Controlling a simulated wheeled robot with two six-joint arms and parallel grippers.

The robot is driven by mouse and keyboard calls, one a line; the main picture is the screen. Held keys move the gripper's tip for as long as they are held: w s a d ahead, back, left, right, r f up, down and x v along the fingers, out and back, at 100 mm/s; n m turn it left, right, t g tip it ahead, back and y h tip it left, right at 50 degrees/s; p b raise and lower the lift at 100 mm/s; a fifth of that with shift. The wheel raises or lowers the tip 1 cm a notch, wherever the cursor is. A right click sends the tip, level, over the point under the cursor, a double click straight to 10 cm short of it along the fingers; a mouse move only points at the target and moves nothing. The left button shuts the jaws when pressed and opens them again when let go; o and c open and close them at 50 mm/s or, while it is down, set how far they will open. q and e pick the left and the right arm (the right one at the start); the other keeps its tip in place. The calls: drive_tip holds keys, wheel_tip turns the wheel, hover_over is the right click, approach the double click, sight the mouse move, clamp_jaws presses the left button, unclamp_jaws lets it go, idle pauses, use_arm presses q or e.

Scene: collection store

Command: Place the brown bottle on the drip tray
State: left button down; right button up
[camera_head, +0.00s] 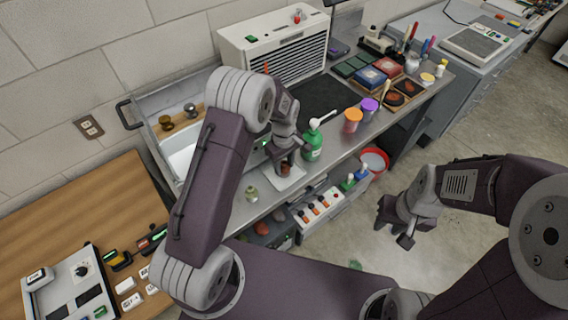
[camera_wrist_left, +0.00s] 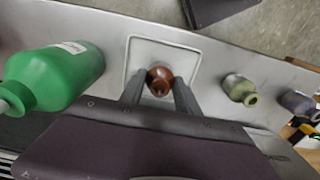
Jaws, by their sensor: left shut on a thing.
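The brown bottle (camera_wrist_left: 159,80) is between the two fingers of my left gripper (camera_wrist_left: 158,92) in the left wrist view. In the head view the brown bottle (camera_head: 285,169) shows just under my left gripper (camera_head: 286,156). The gripper is shut on it. The white square drip tray (camera_wrist_left: 190,62) lies on the steel counter below and around the bottle. It also shows in the head view (camera_head: 296,181). I cannot tell whether the bottle's base touches the tray. My right gripper (camera_head: 394,226) hangs over the floor, away from the counter, and its fingers look spread with nothing between them.
A green bottle (camera_head: 312,145) stands close beside the tray, also large in the left wrist view (camera_wrist_left: 55,75). A small olive bottle (camera_head: 252,194) stands on the other side. Orange (camera_head: 352,120) and purple (camera_head: 368,109) jars stand further along the counter. A red bucket (camera_head: 374,160) is below.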

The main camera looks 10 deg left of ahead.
sight(284, 163)
use_arm(q)
drive_tip(key=c, duration=1.2)
unclamp_jaws()
drive_tip(key=shift+f, duration=0.1)
drive_tip(key=o, duration=0.3)
drive_tip(key=shift+w, duration=0.1)
drive_tip(key=shift+r, duration=0.35)
wheel_tip(284, 163, up, 12)
drive_tip(key=b, duration=0.1)
drive_tip(key=s+a+f+m, duration=0.1)
drive_tip(key=s+m, duration=0.2)
drive_tip(key=s, duration=0.3)
drive_tip(key=s+a+f+m, duration=0.1)
drive_tip(key=s+a+m, duration=0.1)
drive_tip(key=s, duration=0.4)
drive_tip(key=s+a+f+m+t, duration=0.1)
drive_tip(key=s+f+m, duration=0.1)
drive_tip(key=s+m, duration=0.3)
drive_tip(key=shift+s+a, duration=0.2)
drive_tip(key=shift+s, duration=0.3)
